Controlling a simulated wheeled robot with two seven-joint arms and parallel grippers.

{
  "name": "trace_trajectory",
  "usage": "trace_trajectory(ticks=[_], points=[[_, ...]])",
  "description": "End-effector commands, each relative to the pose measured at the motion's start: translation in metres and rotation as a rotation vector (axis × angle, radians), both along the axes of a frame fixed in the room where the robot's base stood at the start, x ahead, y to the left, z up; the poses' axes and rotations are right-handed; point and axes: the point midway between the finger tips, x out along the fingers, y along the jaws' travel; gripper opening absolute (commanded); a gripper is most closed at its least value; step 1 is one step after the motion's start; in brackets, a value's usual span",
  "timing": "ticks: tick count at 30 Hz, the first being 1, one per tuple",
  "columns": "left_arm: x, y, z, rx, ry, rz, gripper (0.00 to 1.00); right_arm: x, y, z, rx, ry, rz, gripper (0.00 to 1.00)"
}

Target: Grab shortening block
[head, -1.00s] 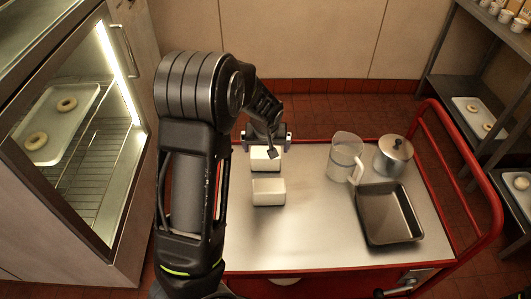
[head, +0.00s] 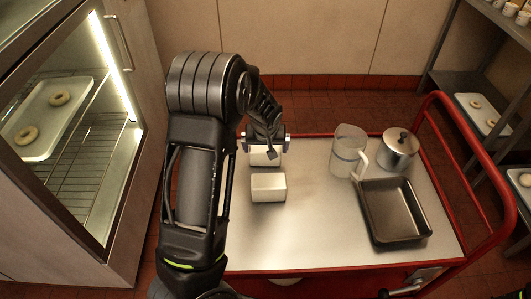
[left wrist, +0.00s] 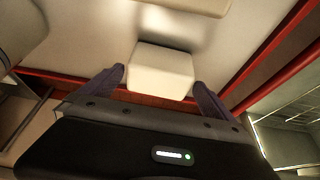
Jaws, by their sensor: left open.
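Two pale cream blocks sit on the metal top of the red cart (head: 310,240). The far block (head: 262,159) is partly covered by my left gripper (head: 265,148); the near block (head: 268,187) stands apart in front of it. The frames do not show which is the shortening. In the left wrist view, my open left gripper (left wrist: 160,80) has its fingers on either side of the far block (left wrist: 161,70), with gaps visible at both sides. The near block (left wrist: 190,5) is cut by the top edge there. My right gripper is not in view.
A clear jug (head: 348,152), a lidded metal pot (head: 398,150) and a dark baking pan (head: 394,235) stand on the cart's right side. A red rail (head: 480,165) bounds it. A lit cabinet with ring doughnuts (head: 27,135) is at left. The cart's front middle is clear.

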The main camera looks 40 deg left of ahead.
Motion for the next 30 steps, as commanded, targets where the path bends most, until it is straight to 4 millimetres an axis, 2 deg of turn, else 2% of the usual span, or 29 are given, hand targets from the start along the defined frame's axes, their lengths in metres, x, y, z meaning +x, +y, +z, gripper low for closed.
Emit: trace_trajectory(ticks=[11, 21, 30], points=[[0.002, 0.001, -0.005, 0.000, 0.000, -0.001, 1.00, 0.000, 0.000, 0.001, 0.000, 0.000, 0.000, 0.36], [0.017, 0.014, -0.043, 0.001, 0.002, 0.001, 1.00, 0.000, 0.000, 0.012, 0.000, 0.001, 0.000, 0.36], [0.020, 0.015, -0.050, 0.000, -0.001, 0.000, 1.00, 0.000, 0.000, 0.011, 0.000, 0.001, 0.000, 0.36]])
